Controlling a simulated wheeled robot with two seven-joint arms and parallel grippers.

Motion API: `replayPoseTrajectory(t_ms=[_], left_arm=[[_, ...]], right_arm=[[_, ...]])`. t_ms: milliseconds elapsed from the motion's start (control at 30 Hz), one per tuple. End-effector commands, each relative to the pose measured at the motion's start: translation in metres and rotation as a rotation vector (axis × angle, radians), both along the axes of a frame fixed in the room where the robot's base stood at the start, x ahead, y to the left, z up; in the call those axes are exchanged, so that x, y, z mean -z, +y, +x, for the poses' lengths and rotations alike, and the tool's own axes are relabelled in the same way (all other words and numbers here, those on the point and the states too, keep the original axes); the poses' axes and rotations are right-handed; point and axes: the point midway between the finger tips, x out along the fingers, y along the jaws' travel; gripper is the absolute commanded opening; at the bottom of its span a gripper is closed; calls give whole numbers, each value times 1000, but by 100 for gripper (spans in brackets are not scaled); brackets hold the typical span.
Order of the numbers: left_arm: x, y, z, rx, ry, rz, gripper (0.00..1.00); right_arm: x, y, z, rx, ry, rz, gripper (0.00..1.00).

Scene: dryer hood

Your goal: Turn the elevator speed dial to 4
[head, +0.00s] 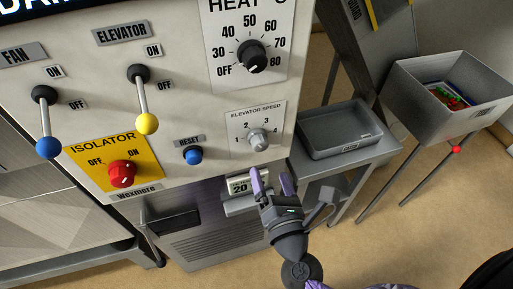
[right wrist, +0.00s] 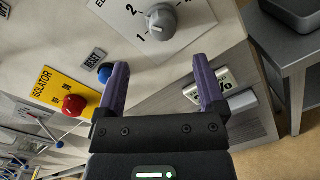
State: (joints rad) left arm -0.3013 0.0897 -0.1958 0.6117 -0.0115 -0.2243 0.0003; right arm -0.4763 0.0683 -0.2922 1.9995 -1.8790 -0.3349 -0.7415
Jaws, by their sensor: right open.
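The elevator speed dial (head: 258,140) is a grey knob on a white plate marked 1 to 4, low on the right of the panel. The knob also shows at the top of the right wrist view (right wrist: 162,20); I cannot tell for certain which number it points at. My right gripper (head: 271,182) is open and empty, just below the dial and apart from it. In the right wrist view its two purple fingers (right wrist: 160,75) stand apart, with the knob beyond and between their tips. My left gripper is not in view.
Nearby panel controls are the heat dial (head: 252,57), blue reset button (head: 193,155), red isolator knob (head: 122,174) and yellow-tipped elevator lever (head: 146,123). A small display reading 20 (head: 239,186) sits beneath the dial. A grey tray (head: 340,130) stands to the right.

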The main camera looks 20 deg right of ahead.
Motion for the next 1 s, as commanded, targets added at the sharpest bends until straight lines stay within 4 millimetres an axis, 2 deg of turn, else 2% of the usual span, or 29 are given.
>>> replayPoseTrajectory(t_ms=[200, 300, 500, 733, 767, 1000], left_arm=[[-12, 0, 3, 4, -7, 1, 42], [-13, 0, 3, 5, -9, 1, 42], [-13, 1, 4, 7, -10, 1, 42], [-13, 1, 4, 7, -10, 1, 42], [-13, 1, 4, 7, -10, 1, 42], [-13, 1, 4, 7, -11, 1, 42]], right_arm=[[-2, -2, 53, 3, -1, 4, 89], [-1, -3, 71, 2, 0, 4, 89], [0, -3, 87, 1, 3, 4, 89], [1, -3, 88, 1, 4, 5, 89], [1, -3, 88, 1, 4, 5, 87], [1, -3, 88, 1, 4, 5, 36]])
